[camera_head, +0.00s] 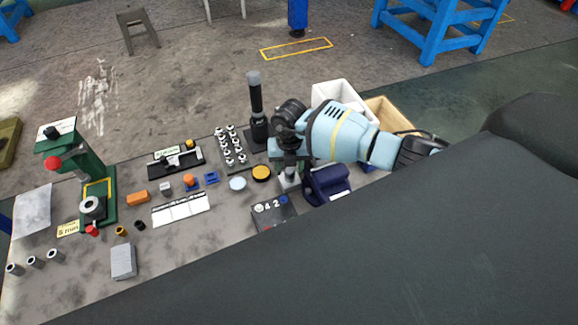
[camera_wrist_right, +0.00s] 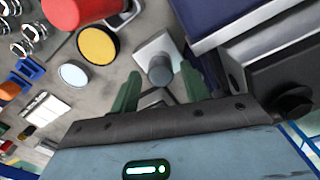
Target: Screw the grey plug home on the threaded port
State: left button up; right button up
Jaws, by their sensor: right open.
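A grey plug (camera_wrist_right: 160,70), round and smooth, sits over a pale square block (camera_wrist_right: 150,46) in the right wrist view. The threaded port is not visible; the plug or the block hides any thread. The pale block (camera_head: 289,183) also shows in the head view, directly below my right gripper (camera_head: 290,166). In the wrist view the two green fingers of my right gripper (camera_wrist_right: 160,72) stand apart, one on each side of the plug, with visible gaps. Whether the fingertips are level with the plug or above it I cannot tell. My left gripper is out of view.
A dark blue vise-like fixture (camera_head: 328,183) stands close on the right of the block. A yellow-topped disc (camera_head: 262,173) and a pale disc (camera_head: 237,183) lie to its left. A tall black post (camera_head: 256,98) rises behind. A green press (camera_head: 85,160) stands far left.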

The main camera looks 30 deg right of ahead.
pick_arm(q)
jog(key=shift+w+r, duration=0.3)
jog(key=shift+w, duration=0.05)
pick_arm(e)
jog(key=shift+r, duration=0.1)
jog(key=n, duration=0.2)
jog(key=shift+n, duration=0.4)
pick_arm(q)
jog(key=shift+b, duration=0.35)
pick_arm(e)
jog(key=shift+n, duration=1.2)
jog(key=n, duration=0.2)
jog(key=shift+n+b, duration=0.3)
jog(key=shift+n, duration=0.1)
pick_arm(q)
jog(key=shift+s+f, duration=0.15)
pick_arm(e)
jog(key=shift+n, duration=1.2)
jog(key=n, duration=0.1)
jog(key=n+b, duration=0.1)
jog(key=n, duration=0.1)
jog(key=shift+s+d+f, duration=0.1)
jog(key=shift+f, duration=0.1)
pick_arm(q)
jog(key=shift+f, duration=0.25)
pick_arm(e)
jog(key=shift+r+n, duration=0.1)
jog(key=shift+n, duration=1)
